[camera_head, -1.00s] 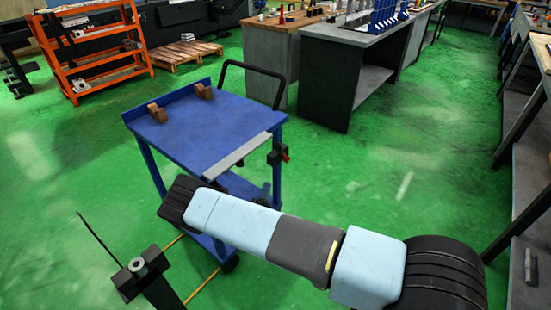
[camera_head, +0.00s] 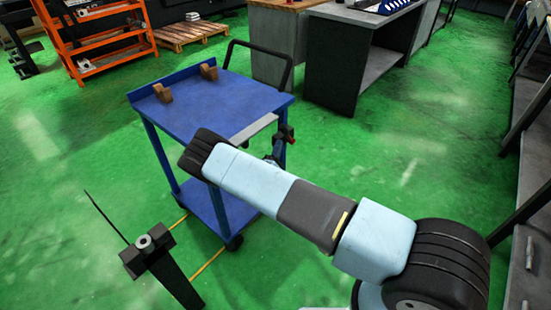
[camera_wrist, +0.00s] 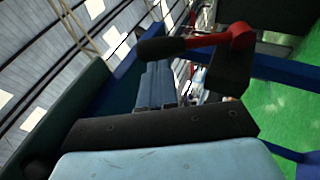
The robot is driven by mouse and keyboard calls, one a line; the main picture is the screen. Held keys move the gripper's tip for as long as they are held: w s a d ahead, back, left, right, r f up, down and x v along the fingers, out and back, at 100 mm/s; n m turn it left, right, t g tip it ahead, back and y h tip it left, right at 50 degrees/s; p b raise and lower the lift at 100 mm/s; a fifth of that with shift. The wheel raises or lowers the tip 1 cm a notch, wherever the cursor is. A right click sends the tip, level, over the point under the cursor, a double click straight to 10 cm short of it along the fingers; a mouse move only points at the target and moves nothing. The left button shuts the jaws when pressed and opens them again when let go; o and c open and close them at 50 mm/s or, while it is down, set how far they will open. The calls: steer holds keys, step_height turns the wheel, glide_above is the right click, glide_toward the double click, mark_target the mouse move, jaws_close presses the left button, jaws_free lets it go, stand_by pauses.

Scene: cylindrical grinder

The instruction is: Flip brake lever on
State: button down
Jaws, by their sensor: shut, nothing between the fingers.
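The brake lever (camera_wrist: 196,42) is on a blue cart (camera_head: 235,97). In the wrist view it has a red arm, a red pivot end at the right and a black grip pointing left. It lies roughly level across that picture. In the head view the lever (camera_head: 286,133) is a small red spot at the cart's right corner. My gripper (camera_wrist: 157,72) is shut and empty in the wrist view, its fingertips just below the black grip in the picture. I cannot tell whether they touch it. In the head view my arm hides most of the gripper.
Two brown blocks (camera_head: 162,93) sit on the cart top. The cart's black push handle (camera_head: 270,55) rises at its far side. A dark post (camera_head: 148,247) stands front left. A workbench (camera_head: 345,60) is behind the cart. Green floor (camera_head: 400,140) is open to the right.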

mark_target(287, 134)
steer(key=shift+x, duration=1.7)
steer(key=shift+a, duration=0.2)
